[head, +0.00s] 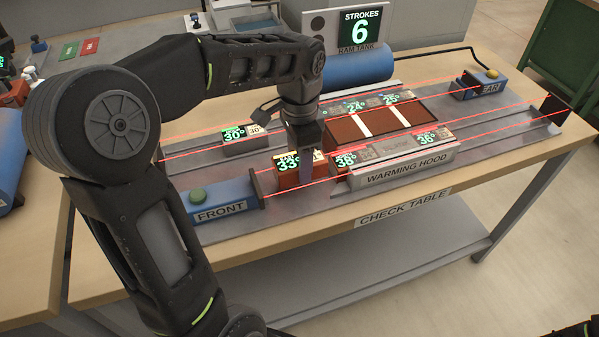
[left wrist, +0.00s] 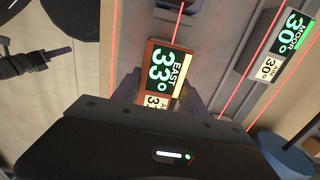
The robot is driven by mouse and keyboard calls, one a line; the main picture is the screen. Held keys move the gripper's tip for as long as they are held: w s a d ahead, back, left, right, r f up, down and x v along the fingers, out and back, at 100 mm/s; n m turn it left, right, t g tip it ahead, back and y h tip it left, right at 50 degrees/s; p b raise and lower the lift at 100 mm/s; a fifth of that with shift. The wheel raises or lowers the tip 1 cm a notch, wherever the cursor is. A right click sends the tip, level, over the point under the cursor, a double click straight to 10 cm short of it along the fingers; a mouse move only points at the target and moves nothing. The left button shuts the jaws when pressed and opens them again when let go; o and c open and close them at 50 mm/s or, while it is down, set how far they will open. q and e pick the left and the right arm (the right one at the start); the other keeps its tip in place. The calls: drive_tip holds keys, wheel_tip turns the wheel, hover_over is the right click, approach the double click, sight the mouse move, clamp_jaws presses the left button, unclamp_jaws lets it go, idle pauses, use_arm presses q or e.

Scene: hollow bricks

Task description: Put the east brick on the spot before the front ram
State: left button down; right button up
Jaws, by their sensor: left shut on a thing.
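The east brick (head: 287,178) is a reddish-brown block with a lit top reading 33°. Its EAST label shows in the left wrist view (left wrist: 160,78). My left gripper (head: 306,170) reaches down from above and is shut on it, with fingers at its sides. The brick is just right of the dark plate at the end of the blue front ram (head: 222,206), with a small gap between. It looks roughly level; I cannot tell whether it touches the metal bed.
The warming hood (head: 405,174) stands close to the right, with a 38° brick (head: 346,160) at its near end. The Moor brick (left wrist: 280,45) sits on the other lane, reading 30°. Red beams run along both lanes. The rear ram (head: 480,86) is at the far right.

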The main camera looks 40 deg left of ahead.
use_arm(q)
drive_tip(key=shift+f, duration=1.8)
drive_tip(key=shift+f, duration=0.25)
drive_tip(key=c, duration=0.6)
unclamp_jaws()
drive_tip(key=shift+r, duration=0.1)
wheel_tip(320, 180, up, 12)
drive_tip(key=shift+r+p, duration=0.15)
drive_tip(key=shift+p, duration=0.2)
